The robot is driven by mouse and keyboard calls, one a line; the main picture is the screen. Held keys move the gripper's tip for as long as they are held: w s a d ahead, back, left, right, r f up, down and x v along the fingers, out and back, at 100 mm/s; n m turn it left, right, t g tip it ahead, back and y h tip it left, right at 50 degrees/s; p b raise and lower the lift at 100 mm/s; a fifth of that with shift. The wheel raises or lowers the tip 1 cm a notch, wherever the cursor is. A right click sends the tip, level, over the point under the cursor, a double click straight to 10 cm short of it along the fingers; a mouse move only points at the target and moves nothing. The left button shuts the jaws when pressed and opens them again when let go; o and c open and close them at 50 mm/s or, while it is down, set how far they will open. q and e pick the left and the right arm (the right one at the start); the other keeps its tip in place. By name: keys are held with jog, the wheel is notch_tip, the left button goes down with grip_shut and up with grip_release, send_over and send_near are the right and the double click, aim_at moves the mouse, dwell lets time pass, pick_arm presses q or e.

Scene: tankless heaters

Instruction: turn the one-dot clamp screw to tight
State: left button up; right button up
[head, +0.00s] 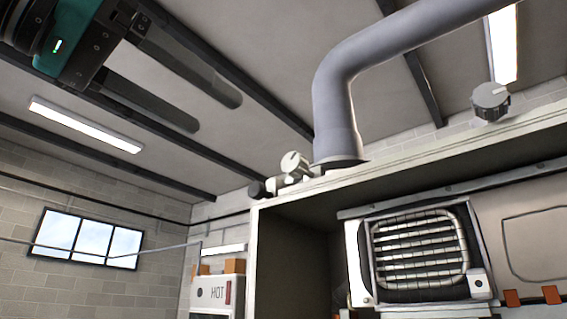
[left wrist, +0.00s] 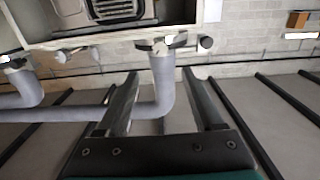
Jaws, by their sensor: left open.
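Two knob-like screws show on top of the heater cabinet in the head view. One light knob (head: 294,164) is at the left of the grey flue pipe's foot, beside a small fitting with a dark end. A grey ridged knob (head: 490,102) stands further right. Their dot marks are too small to read, so I cannot tell which is the one-dot screw. My left gripper (head: 212,112) is open and empty at the upper left, apart from both knobs. In the left wrist view its fingers (left wrist: 163,75) are spread, with the pipe beyond them.
The grey flue pipe (head: 335,105) rises from the cabinet and bends right. The open cabinet (head: 256,270) holds a finned heater unit (head: 418,250). A white box marked HOT (head: 212,293) is lower left. Open air lies between my left gripper and the pipe.

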aim_at(289, 162)
pick_arm(q)
jog(key=p+x, duration=0.4)
jog(key=x, duration=1)
jog(key=shift+p, duration=0.4)
jog(key=shift+w+d+f, duration=0.1)
jog(key=shift+w+d, duration=0.1)
jog(key=shift+w, duration=0.1)
grip_shut()
